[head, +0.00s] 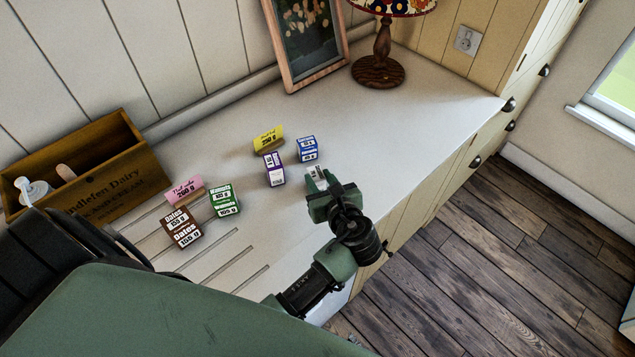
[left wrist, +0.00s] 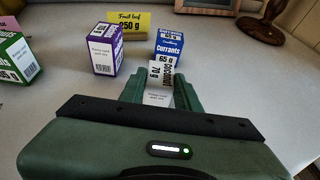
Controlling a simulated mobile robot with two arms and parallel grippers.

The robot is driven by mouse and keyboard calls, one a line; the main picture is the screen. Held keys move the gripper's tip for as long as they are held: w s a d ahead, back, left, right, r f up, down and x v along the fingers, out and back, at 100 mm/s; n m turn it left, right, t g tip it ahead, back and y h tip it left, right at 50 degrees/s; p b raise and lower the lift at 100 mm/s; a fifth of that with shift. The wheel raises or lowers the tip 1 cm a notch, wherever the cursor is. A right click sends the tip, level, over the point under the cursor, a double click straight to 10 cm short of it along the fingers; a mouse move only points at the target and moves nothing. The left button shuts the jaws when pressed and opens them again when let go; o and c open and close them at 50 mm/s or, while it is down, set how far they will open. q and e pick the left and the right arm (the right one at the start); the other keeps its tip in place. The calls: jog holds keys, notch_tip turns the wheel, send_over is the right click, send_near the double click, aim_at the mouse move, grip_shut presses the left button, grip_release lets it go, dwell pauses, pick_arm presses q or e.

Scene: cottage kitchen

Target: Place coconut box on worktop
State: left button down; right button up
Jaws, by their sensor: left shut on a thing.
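The coconut box is a small white box with dark lettering that seems to read coconut, 70 g. My left gripper (head: 322,194) is shut on it near the front edge of the worktop (head: 400,135). The coconut box (head: 317,174) shows just beyond the fingers in the head view. In the left wrist view the coconut box (left wrist: 157,97) stands between the two green fingers (left wrist: 157,92), close to the blue currants boxes (left wrist: 169,47). Whether its base touches the worktop I cannot tell. My right gripper is not in view.
A purple box (head: 274,170) and a yellow fruit card (head: 268,139) stand left of the currants. Green walnut boxes (head: 224,200), brown dates boxes (head: 182,229) and a pink card (head: 184,189) are farther left. A wooden crate (head: 120,170), picture frame (head: 335,68) and lamp (head: 380,70) stand behind.

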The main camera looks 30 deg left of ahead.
pick_arm(q)
jog(key=shift+s, duration=0.15)
jog(key=shift+s+d, duration=0.1)
jog(key=shift+d, duration=0.05)
jog(key=c, duration=1.3)
grip_release()
jog(key=shift+o, duration=1.4)
jog(key=shift+r, duration=0.15)
jog(key=p+v, duration=0.7)
jog(key=v, duration=0.4)
jog(key=shift+s+d+r+p, duration=0.2)
jog(key=shift+d+p, duration=0.1)
jog(key=shift+p, duration=0.05)
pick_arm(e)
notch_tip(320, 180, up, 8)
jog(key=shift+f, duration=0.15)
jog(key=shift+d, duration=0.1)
